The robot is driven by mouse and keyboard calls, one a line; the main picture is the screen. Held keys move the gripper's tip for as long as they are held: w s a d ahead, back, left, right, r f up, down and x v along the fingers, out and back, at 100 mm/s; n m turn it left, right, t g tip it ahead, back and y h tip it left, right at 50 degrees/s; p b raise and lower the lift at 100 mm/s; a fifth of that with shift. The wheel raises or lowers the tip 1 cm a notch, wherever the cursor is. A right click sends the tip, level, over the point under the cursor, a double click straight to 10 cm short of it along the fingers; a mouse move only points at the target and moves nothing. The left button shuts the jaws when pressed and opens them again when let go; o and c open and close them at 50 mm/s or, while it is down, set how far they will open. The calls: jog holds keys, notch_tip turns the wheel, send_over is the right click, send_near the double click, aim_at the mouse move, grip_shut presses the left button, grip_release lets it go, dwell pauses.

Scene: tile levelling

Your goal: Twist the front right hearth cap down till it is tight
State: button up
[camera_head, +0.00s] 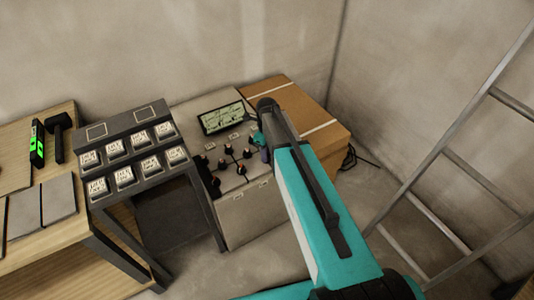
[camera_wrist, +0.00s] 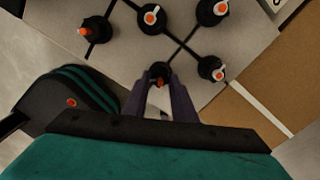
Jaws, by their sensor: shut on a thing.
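Several black hearth caps with orange marks stand on the pale tiled hearth top (camera_head: 225,175), at the dark joints between tiles. In the wrist view one cap (camera_wrist: 159,71) sits between the fingertips of my gripper (camera_wrist: 160,82), which is shut on it. Only its dark top and a bit of orange show; how tight it sits I cannot tell. Another cap (camera_wrist: 212,68) with a white and orange pointer stands just right of it, and others (camera_wrist: 151,17) stand farther up. In the head view my gripper (camera_head: 264,152) is at the hearth's right side, its fingertips mostly hidden.
A cardboard box (camera_head: 318,137) adjoins the hearth on the right. A screen (camera_head: 222,118) lies at its back. A dark rack of labelled blocks (camera_head: 112,148) stands left. A wooden bench (camera_head: 30,255) holds a mallet (camera_head: 59,124) and green-lit tool (camera_head: 38,145). A ladder (camera_head: 455,160) leans right.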

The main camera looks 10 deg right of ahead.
jog(key=shift+m, duration=0.6)
jog(key=o, duration=1)
jog(key=shift+o, duration=0.2)
jog(key=shift+r, duration=0.1)
notch_tip(320, 180, up, 14)
jog(key=b, duration=0.1)
jog(key=shift+f, duration=0.2)
dwell(0.4)
